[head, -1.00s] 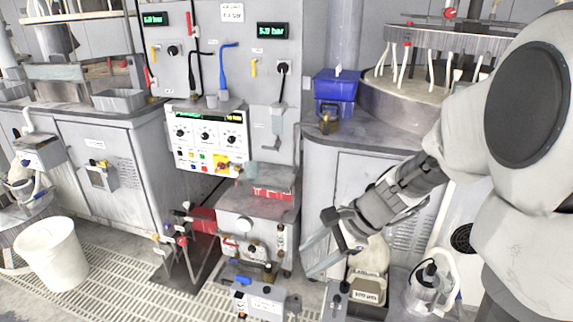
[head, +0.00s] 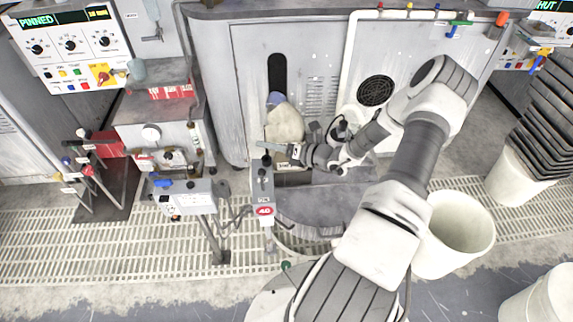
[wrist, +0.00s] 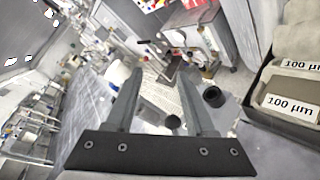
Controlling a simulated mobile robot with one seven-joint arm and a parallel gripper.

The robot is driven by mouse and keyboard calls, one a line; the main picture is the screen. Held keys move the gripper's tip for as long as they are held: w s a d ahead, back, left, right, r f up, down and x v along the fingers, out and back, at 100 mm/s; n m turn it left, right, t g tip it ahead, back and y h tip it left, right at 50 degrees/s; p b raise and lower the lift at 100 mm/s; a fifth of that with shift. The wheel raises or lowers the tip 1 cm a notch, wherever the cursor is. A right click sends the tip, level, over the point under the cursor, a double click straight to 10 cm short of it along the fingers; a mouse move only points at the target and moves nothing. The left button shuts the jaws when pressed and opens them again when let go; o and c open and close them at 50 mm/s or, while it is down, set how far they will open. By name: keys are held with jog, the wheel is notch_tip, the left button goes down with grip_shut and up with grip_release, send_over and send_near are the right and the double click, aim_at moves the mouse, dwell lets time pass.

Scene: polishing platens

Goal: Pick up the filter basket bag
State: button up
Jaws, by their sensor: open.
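A cream, rounded cloth bag (head: 284,124), which looks like the filter basket bag, stands against the grey cabinet front in the head view. In the wrist view, a dark open box with labels reading 100 µm (wrist: 290,105) is at the right edge. Pale material (wrist: 300,40) shows behind the labels, perhaps part of the bag. My gripper (wrist: 159,72) is open and empty. Its fingers point past the box, with the box to their right. I cannot tell its exact distance from the bag.
A control post with a red 40 tag (head: 264,211) stands just below my gripper. A metal unit on a post (head: 183,197) is to the left. A white bucket (head: 455,235) stands to the right. Floor grating (head: 90,240) is open at the left.

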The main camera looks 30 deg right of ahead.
jog(key=d+f+m+t+h+b, duration=0.25)
jog(key=d+f+m+h, duration=0.4)
jog(key=f+m, duration=0.4)
jog(key=m+h+b, duration=0.4)
jog(key=m, duration=0.3)
send_over(293, 167)
notch_tip(293, 167, down, 10)
jog(key=shift+f, duration=0.2)
jog(key=shift+w+d+b, duration=0.1)
jog(key=shift+w+b, duration=0.2)
jog(key=shift+w, duration=0.25)
jog(key=b+x, duration=0.2)
jog(key=x, duration=0.1)
jog(key=b+x, duration=0.1)
jog(key=shift+w+d+f, duration=0.25)
jog(key=shift+d+f, duration=0.05)
jog(key=shift+d, duration=0.15)
jog(key=shift+w+r, duration=0.1)
jog(key=shift+w, duration=0.15)
jog(key=shift+c, duration=0.3)
grip_shut()
